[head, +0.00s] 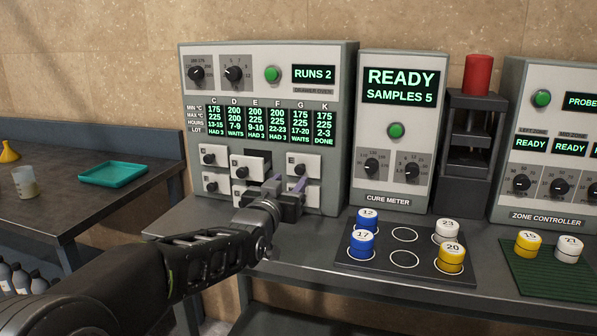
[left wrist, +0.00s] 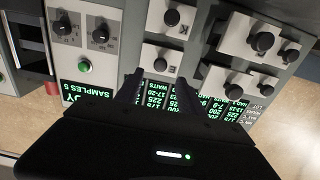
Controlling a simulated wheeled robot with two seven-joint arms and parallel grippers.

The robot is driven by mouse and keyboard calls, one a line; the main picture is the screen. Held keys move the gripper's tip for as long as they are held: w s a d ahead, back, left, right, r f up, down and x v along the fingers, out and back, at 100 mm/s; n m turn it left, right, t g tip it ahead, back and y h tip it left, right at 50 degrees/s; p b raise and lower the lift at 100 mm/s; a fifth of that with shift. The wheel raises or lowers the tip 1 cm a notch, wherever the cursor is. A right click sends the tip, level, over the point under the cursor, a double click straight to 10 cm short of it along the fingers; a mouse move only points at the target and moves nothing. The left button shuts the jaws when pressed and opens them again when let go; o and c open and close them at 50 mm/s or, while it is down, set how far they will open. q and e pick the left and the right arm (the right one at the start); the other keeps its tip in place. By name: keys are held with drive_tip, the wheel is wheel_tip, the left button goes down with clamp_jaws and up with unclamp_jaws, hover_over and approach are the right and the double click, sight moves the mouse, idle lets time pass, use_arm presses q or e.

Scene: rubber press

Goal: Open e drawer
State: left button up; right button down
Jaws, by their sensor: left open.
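The e drawer (head: 306,162) is the upper right white drawer front with a black knob, on the grey cabinet (head: 330,120). It looks flush. My left gripper (head: 285,184) is open and empty, in front of the right-hand drawers and just below the e drawer's knob. It partly hides the lower right drawer (head: 313,196). The left wrist view, turned upside down, shows the open fingers (left wrist: 158,88) pointing towards the right-hand drawer knobs, with nothing between them. My right gripper is not in view.
The middle-column drawer fronts (head: 250,172) stand out from the cabinet, with a dark gap above the upper one. A cure meter (head: 397,180) stands to the right. A dark sample tray (head: 385,256) with blue, white and yellow pots sits on the bench (head: 300,245) in front.

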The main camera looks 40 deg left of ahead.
sight(299, 170)
use_arm(q)
drive_tip(key=p+x, duration=0.1)
drive_tip(key=x, duration=0.6)
drive_tip(key=shift+w+a, duration=0.1)
drive_tip(key=shift+w, duration=0.1)
drive_tip(key=shift+c, duration=0.5)
clamp_jaws()
idle(0.7)
